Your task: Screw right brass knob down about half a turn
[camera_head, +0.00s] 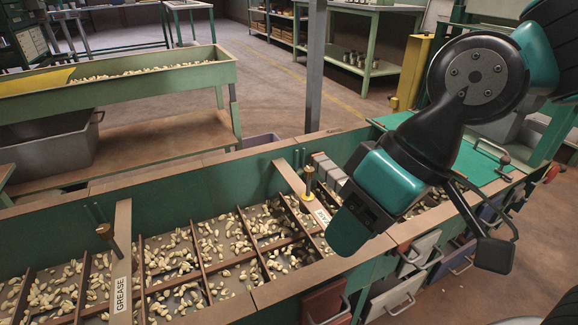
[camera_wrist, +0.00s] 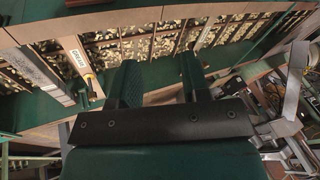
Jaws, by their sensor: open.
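The right brass knob (camera_head: 309,179) stands upright on a yellow base on a tan crossbar of the green hopper trough, beside a white label. In the wrist view a brass-coloured piece (camera_wrist: 92,84), which seems to be this knob, shows left of my fingers beside a white label. A second, browner knob (camera_head: 106,233) stands on the left crossbar by the GREASE label. My gripper (camera_wrist: 158,70) is open, with two green fingers apart and nothing between them. In the head view my gripper (camera_head: 350,228) hangs right of and nearer than the right knob, not touching it.
The trough (camera_head: 215,247) has brown dividers and many pale nuts. Grey blocks (camera_head: 329,169) sit just right of the right knob. Pull-out drawers (camera_head: 397,296) line the front. A grey post (camera_head: 315,70) and another nut trough (camera_head: 120,87) stand behind.

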